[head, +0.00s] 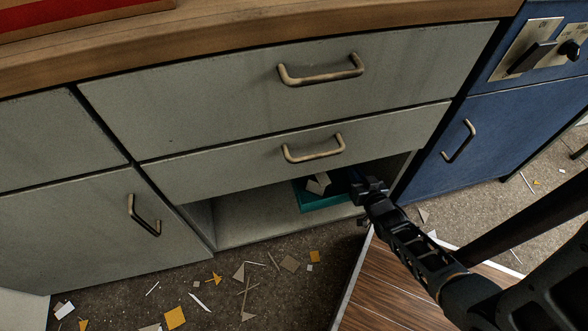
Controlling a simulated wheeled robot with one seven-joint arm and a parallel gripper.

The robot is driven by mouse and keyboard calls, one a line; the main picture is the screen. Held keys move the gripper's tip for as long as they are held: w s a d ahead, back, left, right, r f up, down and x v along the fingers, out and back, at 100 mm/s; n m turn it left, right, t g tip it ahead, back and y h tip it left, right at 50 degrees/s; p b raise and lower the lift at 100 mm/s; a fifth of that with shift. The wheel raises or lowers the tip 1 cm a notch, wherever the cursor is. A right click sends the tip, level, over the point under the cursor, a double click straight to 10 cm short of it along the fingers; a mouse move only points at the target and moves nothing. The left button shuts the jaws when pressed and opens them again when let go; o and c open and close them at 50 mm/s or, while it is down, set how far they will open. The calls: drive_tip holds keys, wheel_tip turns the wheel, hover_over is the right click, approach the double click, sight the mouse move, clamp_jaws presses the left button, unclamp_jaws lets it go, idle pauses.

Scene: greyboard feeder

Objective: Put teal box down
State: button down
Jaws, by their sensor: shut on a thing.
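The teal box (311,204) is in the open lower compartment of the grey cabinet, toward its right side. It is partly hidden by my gripper and by the drawer front above. A pale grey piece (318,184) shows in the box. My gripper (352,185) reaches in from the right and is shut at the box's right part. The exact grip on its wall is hidden. Whether the box touches the compartment floor (245,222) is hard to tell.
Two drawers with handles (320,71) are shut above the compartment. A blue cabinet (510,120) stands to the right. A wood-grain panel (395,285) lies below my arm. Scraps (175,317) litter the floor. The compartment's left part is clear.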

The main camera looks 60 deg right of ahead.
drive_tip(key=w+f+b, duration=0.1)
drive_tip(key=w+f, duration=0.1)
drive_tip(key=w, duration=0.1)
drive_tip(key=w+a+f+b, duration=0.1)
drive_tip(key=w+f, duration=0.1)
drive_tip(key=w, duration=0.2)
drive_tip(key=w+a+f+b, duration=0.1)
drive_tip(key=w+f, duration=0.1)
drive_tip(key=w, duration=0.1)
drive_tip(key=shift+w+a+f+b, duration=0.1)
drive_tip(key=shift+w+f+b, duration=0.15)
drive_tip(key=shift+w+b, duration=0.1)
wheel_tip(320, 180, down, 4)
drive_tip(key=b, duration=0.3)
drive_tip(key=c, duration=1.2)
unclamp_jaws()
drive_tip(key=shift+c, duration=0.2)
drive_tip(key=shift+a, duration=0.1)
